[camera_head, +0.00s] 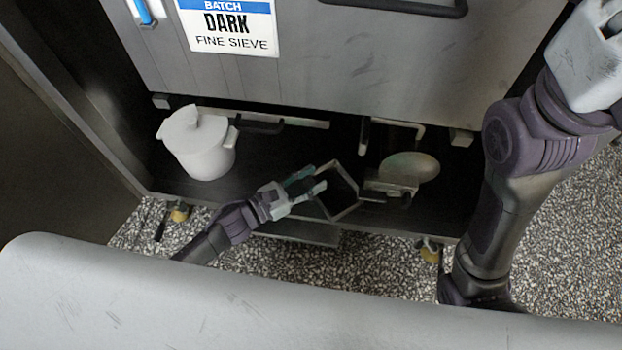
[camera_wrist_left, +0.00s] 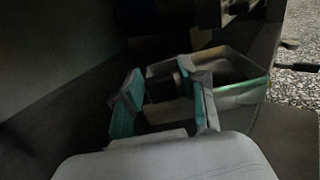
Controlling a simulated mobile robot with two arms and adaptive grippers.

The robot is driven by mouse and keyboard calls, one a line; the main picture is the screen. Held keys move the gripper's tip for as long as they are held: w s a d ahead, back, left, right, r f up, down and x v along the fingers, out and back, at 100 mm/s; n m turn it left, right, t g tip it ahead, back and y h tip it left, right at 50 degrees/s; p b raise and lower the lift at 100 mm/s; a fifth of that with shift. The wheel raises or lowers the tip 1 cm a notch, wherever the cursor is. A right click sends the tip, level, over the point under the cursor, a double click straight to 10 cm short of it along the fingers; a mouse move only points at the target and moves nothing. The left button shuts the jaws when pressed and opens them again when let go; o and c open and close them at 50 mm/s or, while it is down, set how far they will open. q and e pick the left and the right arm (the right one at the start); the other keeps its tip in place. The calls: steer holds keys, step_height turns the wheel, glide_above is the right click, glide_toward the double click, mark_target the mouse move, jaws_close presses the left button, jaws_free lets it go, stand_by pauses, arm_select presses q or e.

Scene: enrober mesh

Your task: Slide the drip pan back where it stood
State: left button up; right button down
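A square, open-topped metal pan with a thin pale rim (camera_head: 353,209) is on the dark lower shelf under the machine; it best fits the drip pan. My left gripper (camera_head: 309,185) reaches in from the left, at the pan's left side. In the left wrist view, the gripper's teal-padded fingers (camera_wrist_left: 166,108) are spread apart, and the pan (camera_wrist_left: 246,91) lies between and just beyond them. The right finger overlaps the pan's near wall; I cannot tell whether it touches. My right arm comes in at the right, but its gripper is out of frame.
A white lidded pot (camera_head: 204,152) stands on the shelf (camera_head: 264,166) at left. A round pale-topped item (camera_head: 409,168) sits right of the pan. The machine body (camera_head: 340,60) overhangs the shelf. A flat grey piece (camera_head: 302,234) juts below the shelf's front edge, above speckled floor.

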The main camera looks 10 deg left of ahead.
arm_select(q)
steer(key=shift+o, duration=0.6)
steer(key=v, duration=1.2)
